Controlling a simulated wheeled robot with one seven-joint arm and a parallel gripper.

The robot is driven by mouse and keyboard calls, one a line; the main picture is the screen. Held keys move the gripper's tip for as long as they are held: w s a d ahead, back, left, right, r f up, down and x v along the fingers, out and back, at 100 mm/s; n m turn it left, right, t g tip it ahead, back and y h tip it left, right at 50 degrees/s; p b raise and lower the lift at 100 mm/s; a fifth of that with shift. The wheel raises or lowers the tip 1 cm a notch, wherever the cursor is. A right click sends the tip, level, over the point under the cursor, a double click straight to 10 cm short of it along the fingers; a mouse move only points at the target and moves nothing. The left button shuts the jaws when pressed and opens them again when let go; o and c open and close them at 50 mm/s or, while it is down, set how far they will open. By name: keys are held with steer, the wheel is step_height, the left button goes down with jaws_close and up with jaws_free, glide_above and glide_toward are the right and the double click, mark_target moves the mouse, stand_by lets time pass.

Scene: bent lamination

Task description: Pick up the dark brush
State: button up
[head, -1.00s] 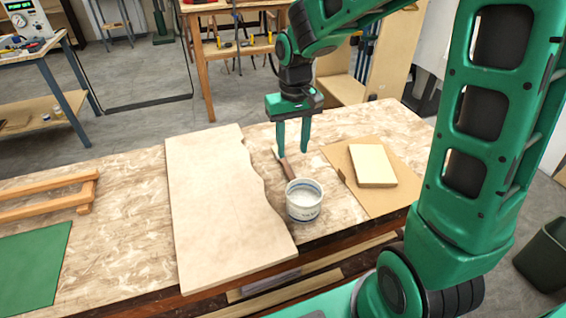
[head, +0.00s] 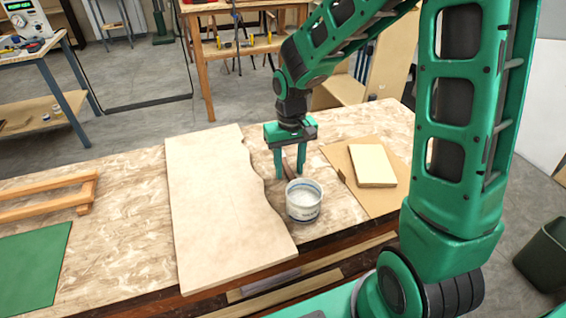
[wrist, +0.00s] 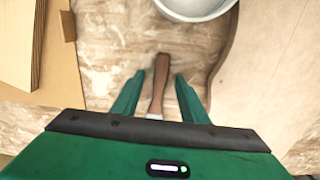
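The dark brush (wrist: 160,85) lies on the bench just behind the white tub; its brown handle shows in the wrist view between the two green fingers, with the rest hidden under my gripper. In the head view a bit of the brush (head: 288,168) shows between the fingers. My gripper (head: 290,176) points down over it, its fingers low near the bench top. The gripper (wrist: 160,80) is open, with a gap on each side of the handle.
The white tub (head: 304,202) stands right in front of the brush. A wavy-edged pale board (head: 215,205) lies to the left. A pale block (head: 372,166) rests on a brown sheet (head: 395,203) at right. A wooden frame (head: 45,198) and green mat (head: 30,265) lie far left.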

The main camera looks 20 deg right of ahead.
jaws_close()
